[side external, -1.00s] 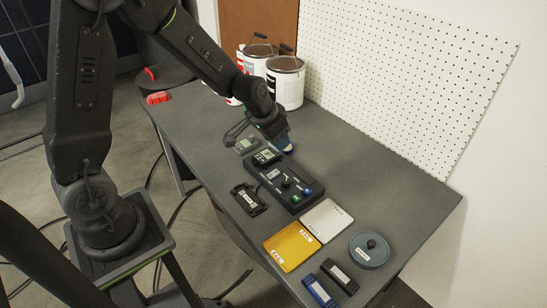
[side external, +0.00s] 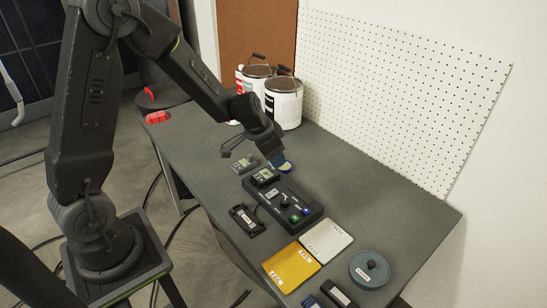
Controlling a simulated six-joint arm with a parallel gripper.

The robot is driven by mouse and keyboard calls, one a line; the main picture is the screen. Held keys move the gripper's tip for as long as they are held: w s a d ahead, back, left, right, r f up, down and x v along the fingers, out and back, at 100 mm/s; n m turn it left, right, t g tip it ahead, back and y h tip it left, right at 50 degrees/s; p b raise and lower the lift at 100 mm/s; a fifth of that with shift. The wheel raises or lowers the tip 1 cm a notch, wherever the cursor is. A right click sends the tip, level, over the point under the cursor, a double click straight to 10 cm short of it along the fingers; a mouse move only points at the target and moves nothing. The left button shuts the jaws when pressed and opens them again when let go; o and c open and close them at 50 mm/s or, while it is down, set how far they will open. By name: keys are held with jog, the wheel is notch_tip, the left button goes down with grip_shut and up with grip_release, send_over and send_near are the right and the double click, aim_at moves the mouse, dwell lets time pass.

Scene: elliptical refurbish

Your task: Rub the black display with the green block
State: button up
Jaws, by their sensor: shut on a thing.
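The black display (side external: 265,177), a small dark handheld unit with a pale greenish screen, sits at the far left end of a dark panel. My gripper (side external: 280,160) is shut on the green block (side external: 285,168), which shows blue-green on top and yellow below. The block is just behind and to the right of the display, low over the table. I cannot tell whether it touches the table. The fingertips are mostly hidden by the wrist.
A grey handheld unit (side external: 245,164) lies left of the display. The dark panel (side external: 312,212) carries knobs and lit buttons. White (side external: 328,240) and yellow (side external: 291,266) plates lie in front. Paint cans (side external: 283,103) stand behind. The table's right side is mostly clear.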

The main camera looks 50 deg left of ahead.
jog(key=w+a+f+m+g+h, duration=0.1)
jog(key=w+a+f+m+h, duration=0.2)
jog(key=a+m, duration=0.4)
jog(key=m+g, duration=0.3)
jog(key=m, duration=0.5)
send_over(262, 171)
jog(key=a, duration=0.1)
jog(key=f, duration=0.2)
jog(key=shift+m+h, duration=0.3)
jog(key=shift+s+a+f, duration=0.1)
jog(key=shift+a+f, duration=0.05)
jog(key=shift+f, duration=3.4)
jog(key=shift+d+f, duration=0.25)
jog(key=shift+d, duration=1.2)
jog(key=shift+d+r, duration=0.2)
jog(key=shift+d, duration=0.6)
jog(key=shift+d+f, duration=0.2)
jog(key=shift+d, duration=0.55)
jog(key=shift+a, duration=2.95)
notch_tip(262, 171, up, 8)
